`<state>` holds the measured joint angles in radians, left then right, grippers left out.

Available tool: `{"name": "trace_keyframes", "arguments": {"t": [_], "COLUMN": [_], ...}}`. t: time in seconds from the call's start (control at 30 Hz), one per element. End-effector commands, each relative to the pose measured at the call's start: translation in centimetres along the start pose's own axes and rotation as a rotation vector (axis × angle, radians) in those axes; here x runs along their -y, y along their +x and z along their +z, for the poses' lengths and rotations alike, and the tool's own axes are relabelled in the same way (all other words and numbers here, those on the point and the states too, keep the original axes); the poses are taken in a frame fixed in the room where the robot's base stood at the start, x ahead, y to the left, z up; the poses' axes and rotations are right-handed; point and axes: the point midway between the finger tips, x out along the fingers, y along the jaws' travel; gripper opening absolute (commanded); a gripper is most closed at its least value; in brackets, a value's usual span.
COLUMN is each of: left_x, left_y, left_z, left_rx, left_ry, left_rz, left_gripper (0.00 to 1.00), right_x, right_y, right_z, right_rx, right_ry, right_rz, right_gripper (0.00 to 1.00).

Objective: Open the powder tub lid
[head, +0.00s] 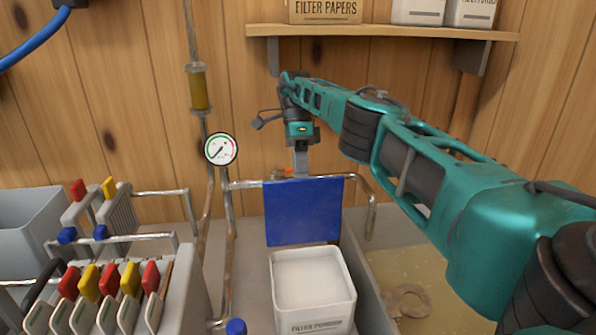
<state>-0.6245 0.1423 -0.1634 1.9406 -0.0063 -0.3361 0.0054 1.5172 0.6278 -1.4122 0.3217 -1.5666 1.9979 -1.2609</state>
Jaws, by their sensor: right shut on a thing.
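The powder tub (313,319) is a white square container labelled "FILTER POWDER", at the bottom centre of the head view. White powder (308,278) shows inside it. Its blue lid (303,212) stands roughly upright at the tub's back edge, so the top of the tub is uncovered. My right gripper (300,172) is above and behind the lid, shut at the lid's upper edge. The fingertips are partly hidden where they meet the lid. My left gripper is out of view.
A filter press (110,284) with coloured handles stands left. A shelf (400,31) with boxes hangs above. A flat ring (408,300) lies right of the tub.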

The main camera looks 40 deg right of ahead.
Motion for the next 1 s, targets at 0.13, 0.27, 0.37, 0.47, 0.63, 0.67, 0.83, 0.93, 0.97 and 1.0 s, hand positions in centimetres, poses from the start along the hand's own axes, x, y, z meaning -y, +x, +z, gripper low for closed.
{"name": "trace_keyframes", "arguments": {"t": [0.13,0.27,0.37,0.47,0.63,0.67,0.83,0.93,0.97,1.0], "left_x": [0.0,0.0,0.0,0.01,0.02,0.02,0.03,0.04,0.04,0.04], "left_y": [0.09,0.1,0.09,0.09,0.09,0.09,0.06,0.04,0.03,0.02], "left_z": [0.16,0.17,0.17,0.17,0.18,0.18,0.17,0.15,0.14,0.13], "left_rx": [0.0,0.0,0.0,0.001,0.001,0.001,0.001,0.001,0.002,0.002], "left_ry": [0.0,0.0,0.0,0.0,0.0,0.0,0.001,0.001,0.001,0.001], "left_rz": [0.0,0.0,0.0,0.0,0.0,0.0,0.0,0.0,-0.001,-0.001], "left_gripper": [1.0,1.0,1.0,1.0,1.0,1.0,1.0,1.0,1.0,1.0], "right_x": [0.25,0.24,0.23,0.23,0.23,0.23,0.16,0.12,0.11,0.1], "right_y": [0.94,0.94,0.94,0.94,0.93,0.92,0.75,0.65,0.63,0.6], "right_z": [-0.19,-0.28,-0.29,-0.29,-0.29,-0.29,-0.28,-0.27,-0.27,-0.27], "right_rx": [-0.01,-0.009,-0.009,-0.008,-0.008,-0.008,-0.006,-0.005,-0.004,-0.004], "right_ry": [0.008,0.007,0.007,0.007,0.007,0.007,0.005,0.003,0.003,0.003], "right_rz": [0.016,0.019,0.02,0.02,0.02,0.02,0.02,0.02,0.02,0.02], "right_gripper": [0.0,0.0,0.0,0.0,0.0,0.15,0.31,0.38,0.38,0.38]}}
